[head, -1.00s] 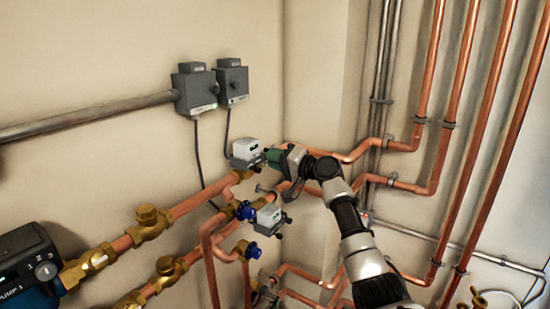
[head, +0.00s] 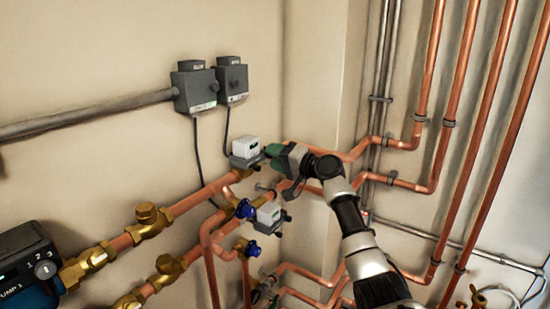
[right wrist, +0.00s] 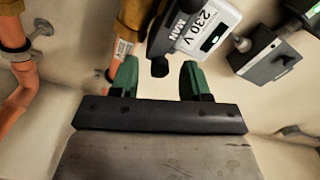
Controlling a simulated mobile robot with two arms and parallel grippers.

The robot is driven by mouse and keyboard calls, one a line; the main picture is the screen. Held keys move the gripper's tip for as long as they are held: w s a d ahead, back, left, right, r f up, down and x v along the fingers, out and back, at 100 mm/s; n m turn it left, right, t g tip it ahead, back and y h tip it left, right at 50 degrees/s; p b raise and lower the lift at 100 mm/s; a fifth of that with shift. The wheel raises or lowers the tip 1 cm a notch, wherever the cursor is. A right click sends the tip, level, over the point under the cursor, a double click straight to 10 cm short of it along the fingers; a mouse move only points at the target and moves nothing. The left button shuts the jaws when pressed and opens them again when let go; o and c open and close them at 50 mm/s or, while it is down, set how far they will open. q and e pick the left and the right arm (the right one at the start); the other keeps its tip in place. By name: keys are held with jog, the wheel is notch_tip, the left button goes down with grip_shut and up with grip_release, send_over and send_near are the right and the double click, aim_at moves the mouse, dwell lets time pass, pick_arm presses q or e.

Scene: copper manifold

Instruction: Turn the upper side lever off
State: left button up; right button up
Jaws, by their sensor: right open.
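The upper white valve actuator (head: 246,146) sits on the copper pipe near the wall corner. In the right wrist view it is the white box (right wrist: 208,28) marked "230 V" and "MAN", with a lit green display. Its dark side lever (right wrist: 160,67) points down toward my right gripper (right wrist: 158,82). The gripper is open, with one green fingertip on either side of the lever's end; I cannot tell if they touch it. In the head view my right gripper (head: 272,157) is close to the actuator's right side and hides most of the lever. My left gripper is out of view.
A second white actuator (head: 270,214) with a blue fitting is just below. Two grey switch boxes (head: 194,92) hang on the wall above left. Copper pipes (head: 395,182) run behind and right of my arm. A pump (head: 28,265) is at lower left.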

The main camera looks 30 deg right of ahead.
jog(key=b+v, duration=0.3)
jog(key=v, duration=0.7)
jog(key=shift+s+d, duration=0.15)
jog(key=shift+s, duration=0.05)
jog(key=shift+f, duration=0.15)
